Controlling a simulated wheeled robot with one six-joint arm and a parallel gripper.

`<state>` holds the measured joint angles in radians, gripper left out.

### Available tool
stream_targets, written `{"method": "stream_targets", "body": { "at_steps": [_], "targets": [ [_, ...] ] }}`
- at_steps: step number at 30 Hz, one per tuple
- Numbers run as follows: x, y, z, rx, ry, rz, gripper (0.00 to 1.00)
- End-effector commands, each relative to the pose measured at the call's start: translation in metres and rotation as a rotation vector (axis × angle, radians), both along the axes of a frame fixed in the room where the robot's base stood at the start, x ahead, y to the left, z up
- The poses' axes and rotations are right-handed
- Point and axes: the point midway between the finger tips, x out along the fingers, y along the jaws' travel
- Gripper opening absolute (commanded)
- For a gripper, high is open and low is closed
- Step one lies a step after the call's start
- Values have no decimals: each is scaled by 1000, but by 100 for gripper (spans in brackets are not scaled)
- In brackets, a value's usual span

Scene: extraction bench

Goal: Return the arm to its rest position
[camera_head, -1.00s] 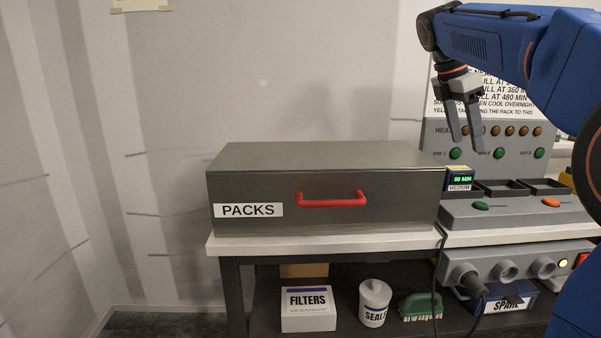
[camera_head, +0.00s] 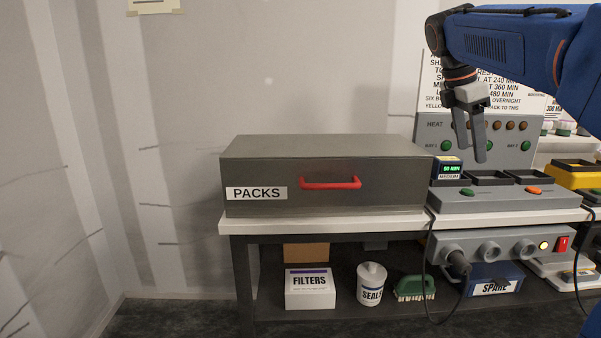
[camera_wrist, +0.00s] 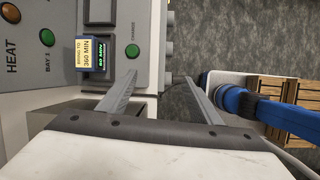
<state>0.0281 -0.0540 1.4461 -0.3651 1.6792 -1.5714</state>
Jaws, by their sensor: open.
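My gripper (camera_head: 469,145) hangs fingers-down from my blue arm (camera_head: 510,45) in the head view, in front of the heat panel and above the trays of the bench unit. Its two fingers are apart with nothing between them. In the wrist view my gripper (camera_wrist: 160,88) also shows spread and empty. Beyond the fingers there are the grey unit's face, a small pack with a green display (camera_wrist: 92,53), and the floor. The arm is bent at the elbow and reaches in from the right.
A grey PACKS box (camera_head: 325,175) with a red handle (camera_head: 330,183) stands shut on the white bench (camera_head: 300,222). A pack with a green display (camera_head: 448,168) sits beside it. FILTERS box (camera_head: 310,289), SEALS tub (camera_head: 371,285) and brush (camera_head: 414,288) are on the lower shelf. Cables hang in front.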

Motion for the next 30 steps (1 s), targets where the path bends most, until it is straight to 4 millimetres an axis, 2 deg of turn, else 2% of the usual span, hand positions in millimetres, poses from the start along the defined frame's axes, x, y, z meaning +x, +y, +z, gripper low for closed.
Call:
{"method": "stream_targets", "body": {
  "at_steps": [8, 11, 20, 30],
  "targets": [
    [-34, 13, -24, 50, -99, -134, 58],
    [-53, 20, -39, 83, -153, -213, 58],
    [-128, 48, -110, 236, -334, -545, 58],
    [-211, 80, -209, 442, -486, -972, 58]
  ]
}}
